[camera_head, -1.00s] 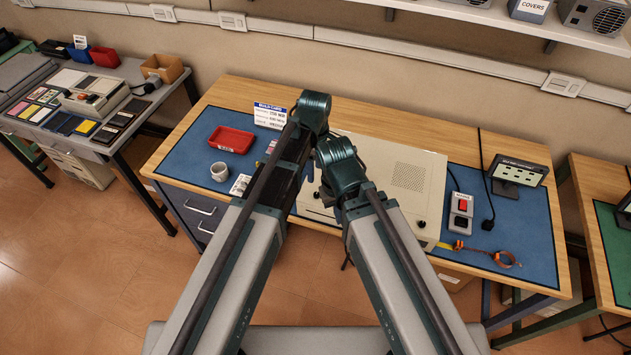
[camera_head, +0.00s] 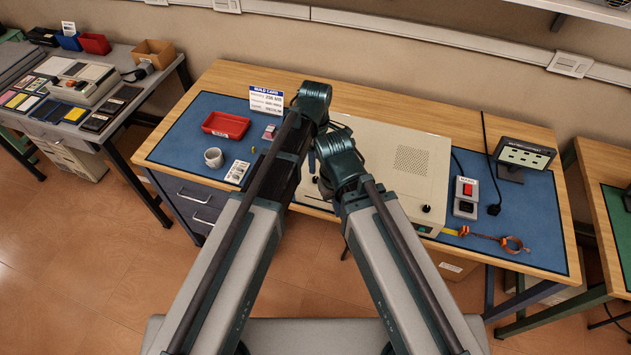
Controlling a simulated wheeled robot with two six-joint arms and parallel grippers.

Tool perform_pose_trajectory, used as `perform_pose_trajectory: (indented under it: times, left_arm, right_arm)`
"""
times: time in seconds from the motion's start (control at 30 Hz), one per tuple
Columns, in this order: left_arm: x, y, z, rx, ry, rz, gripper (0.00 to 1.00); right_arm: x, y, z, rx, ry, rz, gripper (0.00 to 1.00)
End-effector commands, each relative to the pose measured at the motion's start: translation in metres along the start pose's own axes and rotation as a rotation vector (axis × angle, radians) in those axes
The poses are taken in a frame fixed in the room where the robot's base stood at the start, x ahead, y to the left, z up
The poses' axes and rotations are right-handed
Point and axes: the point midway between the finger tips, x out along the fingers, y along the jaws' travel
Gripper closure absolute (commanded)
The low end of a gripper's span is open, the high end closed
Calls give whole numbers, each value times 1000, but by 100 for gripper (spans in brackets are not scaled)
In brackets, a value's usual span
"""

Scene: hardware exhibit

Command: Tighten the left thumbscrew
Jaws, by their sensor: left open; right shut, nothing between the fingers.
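A cream instrument case (camera_head: 395,150) stands on the blue-matted bench, partly covered by my arms. A black thumbscrew (camera_head: 427,208) shows at its front right. The left thumbscrew's area is largely behind my arms, so I cannot make that screw out clearly. My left gripper (camera_head: 311,161) is the higher one, over the case's left part. Only a narrow dark piece of it shows between the arms; it is open. My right gripper is mostly hidden behind its own raised arm, over the case; it is shut and empty. I see no contact with the case.
Open floor lies at the left front.

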Motion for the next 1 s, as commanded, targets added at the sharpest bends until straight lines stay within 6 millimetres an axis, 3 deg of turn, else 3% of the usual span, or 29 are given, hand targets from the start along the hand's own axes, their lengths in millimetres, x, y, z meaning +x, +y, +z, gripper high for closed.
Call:
perform_pose_trajectory:
  times: [0.03,0.43,0.87,0.9,1.0]
  left_arm:
    - [15,0,0,0,0,0,44]
    - [69,0,0,0,0,0,44]
    - [77,0,0,0,0,0,44]
    - [77,0,0,0,0,0,46]
    - [77,0,0,0,0,0,64]
  right_arm:
    - [15,-2,-1,0,0,0,100]
    - [69,-7,-4,2,0,0,100]
    - [76,-7,-4,1,0,0,100]
    - [76,-7,-4,1,0,0,100]
    - [76,-7,-4,1,0,0,100]
